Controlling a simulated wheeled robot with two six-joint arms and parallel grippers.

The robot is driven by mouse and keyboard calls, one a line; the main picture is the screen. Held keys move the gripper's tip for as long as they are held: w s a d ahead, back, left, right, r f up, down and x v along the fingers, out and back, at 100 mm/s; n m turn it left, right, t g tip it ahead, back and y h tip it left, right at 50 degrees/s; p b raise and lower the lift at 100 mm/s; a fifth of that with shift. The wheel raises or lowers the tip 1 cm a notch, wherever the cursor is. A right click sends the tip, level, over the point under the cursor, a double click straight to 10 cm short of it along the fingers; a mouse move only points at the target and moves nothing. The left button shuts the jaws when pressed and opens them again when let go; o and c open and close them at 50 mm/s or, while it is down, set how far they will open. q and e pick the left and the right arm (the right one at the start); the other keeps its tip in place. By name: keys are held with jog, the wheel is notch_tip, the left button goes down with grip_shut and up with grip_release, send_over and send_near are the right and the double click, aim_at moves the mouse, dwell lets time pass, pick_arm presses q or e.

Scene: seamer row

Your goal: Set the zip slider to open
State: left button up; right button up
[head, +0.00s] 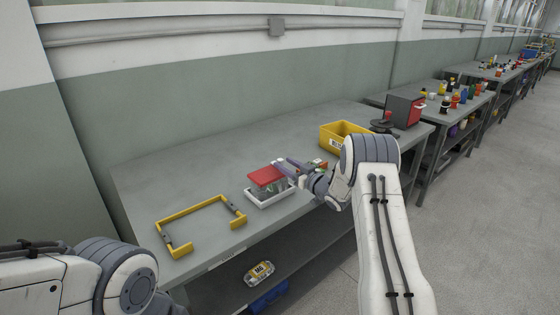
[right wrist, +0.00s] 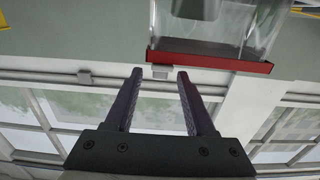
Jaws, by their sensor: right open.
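A clear pouch with a red top strip (head: 267,176) stands in a white tray (head: 270,198) on the grey bench. In the right wrist view the clear pouch (right wrist: 215,28) and its red strip (right wrist: 215,61) appear upside down, above my fingertips. A small light-grey block, seemingly the zip slider (right wrist: 161,72), sits against the strip near its left end. My right gripper (head: 287,168) is open beside the pouch; in its wrist view the gripper (right wrist: 160,76) has both purple fingers apart, with the block between their tips in the picture. Contact cannot be told. My left gripper is out of view.
A yellow bracket (head: 205,205) lies on the bench left of the tray. A yellow bin (head: 338,133) and a dark box with a red face (head: 404,110) stand to the right. A clear package (head: 259,273) lies on the lower shelf. The bench's back left is clear.

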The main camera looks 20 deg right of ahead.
aim_at(282, 162)
jog(key=shift+x, duration=1.65)
grip_shut()
jog(key=shift+a, duration=0.1)
